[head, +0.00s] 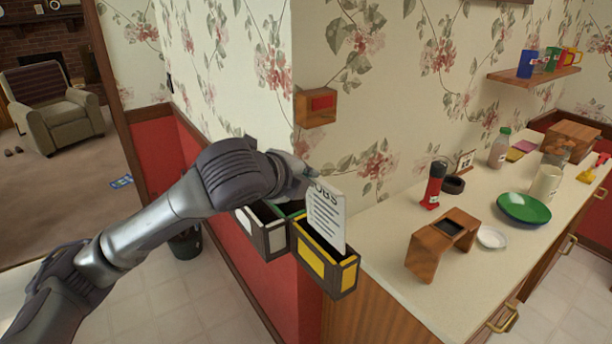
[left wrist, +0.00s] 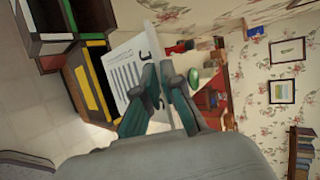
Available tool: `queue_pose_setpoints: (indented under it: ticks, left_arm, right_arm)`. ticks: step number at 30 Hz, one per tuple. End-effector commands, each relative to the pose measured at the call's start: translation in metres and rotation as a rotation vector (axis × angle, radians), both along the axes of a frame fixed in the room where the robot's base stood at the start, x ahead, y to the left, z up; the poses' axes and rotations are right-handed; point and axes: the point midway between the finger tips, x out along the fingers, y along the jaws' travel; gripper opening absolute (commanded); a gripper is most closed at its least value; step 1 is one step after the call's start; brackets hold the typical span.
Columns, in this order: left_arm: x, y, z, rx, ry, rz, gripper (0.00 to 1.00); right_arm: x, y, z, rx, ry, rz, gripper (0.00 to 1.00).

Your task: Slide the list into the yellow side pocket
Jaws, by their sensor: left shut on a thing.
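The list is a white card headed "JOBS" (head: 326,217) with printed lines; it also shows in the left wrist view (left wrist: 124,72). My left gripper (head: 308,182) is shut on its upper part; its teal fingers (left wrist: 158,88) show in the left wrist view. The yellow side pocket (head: 312,260) is a dark-framed, open-topped box with yellow panels; it also shows in the left wrist view (left wrist: 88,92). The card hangs upright at the pocket's opening in the head view. I cannot tell how far its lower edge is inside. The right gripper is not in view.
A white-panelled pocket (head: 276,238) adjoins the yellow one on its left, with a green-edged one beside it. The counter (head: 385,225) to the right holds a wooden stand (head: 424,252), a red bottle (head: 433,187) and a green plate (head: 524,208). A wooden box (head: 316,106) is on the wall above.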

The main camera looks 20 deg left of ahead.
Motion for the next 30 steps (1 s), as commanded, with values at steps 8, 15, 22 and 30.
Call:
queue_pose_setpoints:
  ticks: [8, 15, 22, 30]
  left_arm:
    - [-0.001, 0.0, -0.017, -0.002, -0.006, 0.001, 0.0]
    - [-0.001, 0.001, -0.032, -0.004, -0.009, 0.001, 0.0]
    - [-0.002, 0.001, -0.046, -0.006, -0.014, 0.003, 0.0]
    - [-0.003, 0.001, -0.062, -0.009, -0.02, 0.003, 0.0]
  right_arm:
    - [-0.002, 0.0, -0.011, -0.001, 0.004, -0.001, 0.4]
    - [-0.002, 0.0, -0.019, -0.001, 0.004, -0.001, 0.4]
    - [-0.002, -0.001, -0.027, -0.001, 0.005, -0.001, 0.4]
    - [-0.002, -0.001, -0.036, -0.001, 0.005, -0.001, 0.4]
